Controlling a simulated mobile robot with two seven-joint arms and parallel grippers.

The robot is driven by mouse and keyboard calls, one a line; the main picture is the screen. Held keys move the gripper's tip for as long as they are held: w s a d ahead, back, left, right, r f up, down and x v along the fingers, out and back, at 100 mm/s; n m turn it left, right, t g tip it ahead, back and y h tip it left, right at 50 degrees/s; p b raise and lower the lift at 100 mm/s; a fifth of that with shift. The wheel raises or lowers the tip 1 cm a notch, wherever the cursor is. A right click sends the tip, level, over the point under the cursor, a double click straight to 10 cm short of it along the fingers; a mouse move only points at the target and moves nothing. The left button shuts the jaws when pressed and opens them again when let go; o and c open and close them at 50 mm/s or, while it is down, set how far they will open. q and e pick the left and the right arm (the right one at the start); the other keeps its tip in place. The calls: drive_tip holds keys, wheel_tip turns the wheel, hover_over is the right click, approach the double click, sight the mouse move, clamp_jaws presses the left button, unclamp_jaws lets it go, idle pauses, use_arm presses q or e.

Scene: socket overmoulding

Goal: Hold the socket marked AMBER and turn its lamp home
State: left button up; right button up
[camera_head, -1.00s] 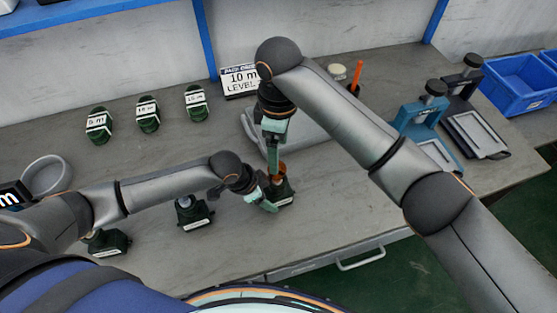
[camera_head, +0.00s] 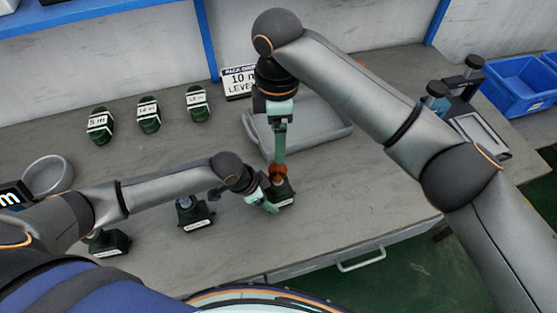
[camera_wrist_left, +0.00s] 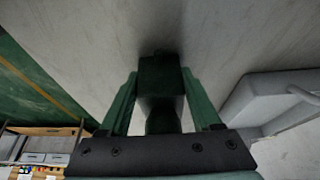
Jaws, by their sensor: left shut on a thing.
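A dark green socket (camera_head: 285,194) stands upright on the bench, its small white label too small to read. My left gripper (camera_head: 271,196) is shut on it from the left. In the left wrist view the dark socket (camera_wrist_left: 162,78) sits between the two green fingers. An orange lamp (camera_head: 278,174) is in the top of this socket. My right gripper (camera_head: 279,162) points straight down with its fingertips at the lamp. Its fingers show as one narrow shape, so their gap is hidden. How deep the lamp sits cannot be told.
Two more dark sockets stand to the left, one with a grey top (camera_head: 195,213) and one (camera_head: 107,242) partly behind my left arm. Several labelled green coils (camera_head: 149,114) lie behind. A grey tray (camera_head: 330,135) is behind the right gripper. Blue bins (camera_head: 520,88) are far right.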

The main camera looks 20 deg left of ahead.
sight(278, 170)
drive_tip(key=shift+w+f+n, duration=0.1)
drive_tip(key=shift+n, duration=0.3)
drive_tip(key=shift+f, duration=0.3)
wheel_tip(278, 170, down, 11)
drive_tip(key=shift+f, duration=0.2)
drive_tip(key=shift+c, duration=0.4)
clamp_jaws()
drive_tip(key=shift+m, duration=1.4)
drive_tip(key=shift+r, duration=0.1)
drive_tip(key=shift+o, duration=0.4)
unclamp_jaws()
